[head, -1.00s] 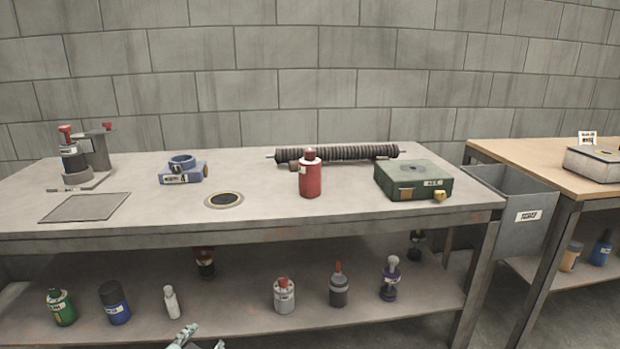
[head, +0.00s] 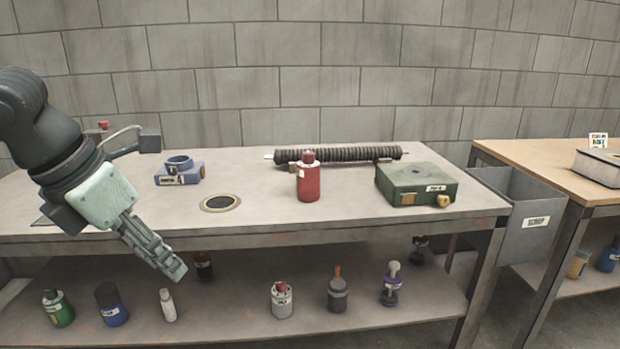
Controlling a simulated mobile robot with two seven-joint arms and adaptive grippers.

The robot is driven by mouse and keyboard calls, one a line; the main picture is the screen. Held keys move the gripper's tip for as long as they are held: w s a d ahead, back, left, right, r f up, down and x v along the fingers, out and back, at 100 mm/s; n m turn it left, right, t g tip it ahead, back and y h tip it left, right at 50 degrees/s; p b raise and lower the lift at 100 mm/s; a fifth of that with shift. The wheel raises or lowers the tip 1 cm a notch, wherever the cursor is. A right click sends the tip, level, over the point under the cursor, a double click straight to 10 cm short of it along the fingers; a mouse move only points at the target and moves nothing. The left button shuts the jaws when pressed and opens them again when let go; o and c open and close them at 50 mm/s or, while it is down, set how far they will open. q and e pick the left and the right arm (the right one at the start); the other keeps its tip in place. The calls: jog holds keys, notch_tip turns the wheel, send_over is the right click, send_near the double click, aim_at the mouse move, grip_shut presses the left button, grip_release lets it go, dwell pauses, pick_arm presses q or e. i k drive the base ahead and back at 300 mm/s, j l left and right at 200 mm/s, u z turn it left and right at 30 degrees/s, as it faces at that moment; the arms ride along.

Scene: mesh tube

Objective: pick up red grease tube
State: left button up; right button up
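The red grease tube (head: 308,180) stands upright on the workbench top (head: 262,222), a little right of the middle of the head view. It is a red bottle shape with a red cap and a small pale label. My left gripper (head: 178,272) hangs at the left, in front of the bench's front edge, pointing down and to the right. It is well left of the red tube and lower in the picture, apart from it. Its fingers appear close together, but I cannot tell whether they are open or shut. My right gripper is not in view.
A black ribbed roller (head: 338,154) lies behind the red tube. A green box (head: 415,184) stands to its right. A round black-and-gold disc (head: 220,203) and a blue fixture (head: 179,172) are to its left. Several bottles stand on the lower shelf (head: 235,318). A grey bin (head: 518,212) hangs at right.

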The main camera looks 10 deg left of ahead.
aim_at(307, 176)
jog(key=i+l, duration=0.25)
jog(key=i, duration=0.2)
jog(key=i+l+u, duration=0.1)
jog(key=i+l, duration=0.2)
jog(key=i, duration=0.15)
jog(key=i+l, duration=0.3)
jog(key=i, duration=0.15)
